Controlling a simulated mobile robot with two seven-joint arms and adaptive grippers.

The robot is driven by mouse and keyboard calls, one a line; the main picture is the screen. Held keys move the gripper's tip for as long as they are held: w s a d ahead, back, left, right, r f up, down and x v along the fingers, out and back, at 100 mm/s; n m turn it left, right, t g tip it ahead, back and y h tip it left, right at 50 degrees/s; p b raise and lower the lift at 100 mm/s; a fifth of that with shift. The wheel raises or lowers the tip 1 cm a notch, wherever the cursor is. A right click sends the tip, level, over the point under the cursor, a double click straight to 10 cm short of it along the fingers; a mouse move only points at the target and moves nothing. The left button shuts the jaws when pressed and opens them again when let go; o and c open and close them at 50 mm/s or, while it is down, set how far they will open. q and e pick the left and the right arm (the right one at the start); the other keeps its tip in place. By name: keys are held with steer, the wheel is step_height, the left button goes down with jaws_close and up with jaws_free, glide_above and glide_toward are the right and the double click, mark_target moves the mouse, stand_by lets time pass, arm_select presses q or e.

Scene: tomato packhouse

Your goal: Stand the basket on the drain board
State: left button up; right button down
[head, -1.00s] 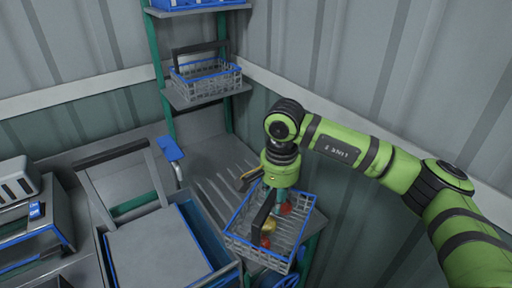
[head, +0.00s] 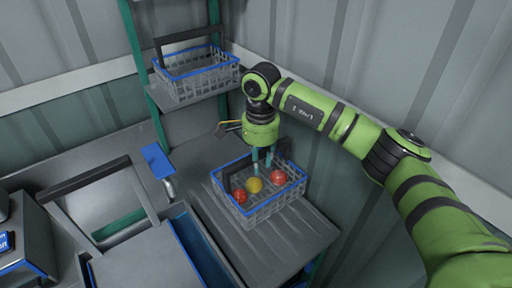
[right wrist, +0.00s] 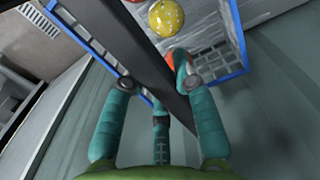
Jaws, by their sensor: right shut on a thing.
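The basket (head: 262,207) is a grey wire crate with a blue rim and a dark handle (right wrist: 125,55). Red tomatoes (head: 278,177) and a yellow one (head: 254,185) lie in it. My right gripper (head: 262,165) is above the basket, shut on its handle; the fingers also show around the dark bar in the right wrist view (right wrist: 158,78). The basket looks level over the back part of the grey ridged drain board (head: 285,245). I cannot tell whether its bottom touches the board. My left gripper is not in view.
A second blue-rimmed basket (head: 200,78) stands on a shelf with green posts behind. A blue-edged bin with a grey top (head: 150,262) is at the front left, near a blue pad (head: 157,160). The corrugated wall (head: 390,70) is close on the right.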

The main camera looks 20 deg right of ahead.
mark_target(260, 184)
steer(key=shift+w, duration=0.25)
steer(key=shift+f, duration=0.15)
steer(key=shift+s+f+b, duration=0.3)
steer(key=shift+s+b, duration=0.05)
steer(key=shift+s, duration=0.05)
steer(key=shift+s+f, duration=0.1)
steer(key=shift+f, duration=0.15)
steer(key=f+b, duration=0.1)
steer(key=f, duration=0.1)
steer(key=f+b, duration=0.1)
steer(key=f, duration=0.1)
steer(key=shift+w+f+b, duration=0.2)
steer(key=shift+f+b, duration=0.05)
steer(key=shift+b, duration=0.1)
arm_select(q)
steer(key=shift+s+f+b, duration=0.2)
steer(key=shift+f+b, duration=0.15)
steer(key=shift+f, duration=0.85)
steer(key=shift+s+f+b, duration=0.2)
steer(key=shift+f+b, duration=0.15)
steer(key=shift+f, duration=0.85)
arm_select(e)
steer(key=shift+f, duration=0.85)
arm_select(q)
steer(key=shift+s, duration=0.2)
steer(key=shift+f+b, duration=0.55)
arm_select(e)
steer(key=shift+f, duration=0.5)
steer(key=c, duration=0.9)
jaws_free()
